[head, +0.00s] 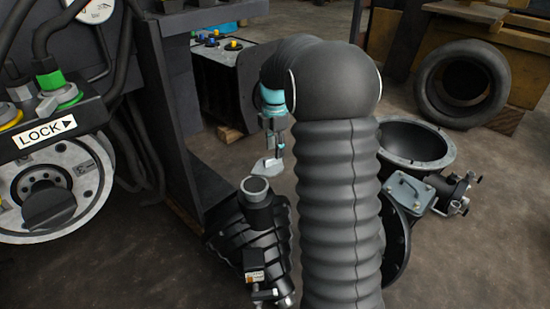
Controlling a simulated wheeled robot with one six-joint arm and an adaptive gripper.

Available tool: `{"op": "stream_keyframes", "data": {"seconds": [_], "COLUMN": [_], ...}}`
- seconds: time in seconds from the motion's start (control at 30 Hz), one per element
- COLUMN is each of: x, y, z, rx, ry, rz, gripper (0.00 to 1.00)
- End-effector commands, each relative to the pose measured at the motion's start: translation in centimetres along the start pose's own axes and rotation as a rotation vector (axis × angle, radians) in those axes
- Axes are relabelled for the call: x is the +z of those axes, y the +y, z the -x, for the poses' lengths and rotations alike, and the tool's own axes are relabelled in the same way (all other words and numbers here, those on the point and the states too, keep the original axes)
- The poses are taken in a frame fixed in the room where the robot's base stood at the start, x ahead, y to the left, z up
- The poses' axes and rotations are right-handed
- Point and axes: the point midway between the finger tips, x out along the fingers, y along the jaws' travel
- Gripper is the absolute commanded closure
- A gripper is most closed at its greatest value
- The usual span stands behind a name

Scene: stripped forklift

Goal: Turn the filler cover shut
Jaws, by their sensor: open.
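A black ribbed tank-like part (248,235) stands on the floor at the middle. Its short filler neck (257,205) points up with a pale rim and an uncovered, dark mouth. A light grey flat piece (266,168), which looks like the filler cover, is just behind and above the neck, off its mouth. My gripper (275,150) points down close over this piece, its fingers open. I cannot tell whether they touch it. My arm hides the area to the right of the neck.
A dark frame with a LOCK label (45,132) and round metal plate stands at left. A battery box (222,80) is behind. Bare floor shows at lower right.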

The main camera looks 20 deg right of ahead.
Motion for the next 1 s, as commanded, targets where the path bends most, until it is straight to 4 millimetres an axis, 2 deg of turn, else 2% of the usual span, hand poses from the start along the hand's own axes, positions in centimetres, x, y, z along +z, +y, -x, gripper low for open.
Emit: {"op": "stream_keyframes", "data": {"seconds": [0.03, 0.2, 0.6, 0.63, 0.8, 1.0], "x": [0.0, 0.0, 0.0, 0.0, 0.0, 0.0], "y": [-0.1, 0.0, 0.0, 0.0, 0.0, 0.0], "z": [-1.0, -2.7, -3.3, -3.3, -3.3, -3.3], "rx": [-0.002, -0.001, 0.000, 0.000, 0.000, 0.000], "ry": [0.001, 0.000, 0.000, 0.000, 0.000, 0.000], "rz": [0.000, 0.000, 0.000, 0.000, 0.000, -0.001], "gripper": [0.58, 0.58, 0.58, 0.61, 1.00, 1.00]}}
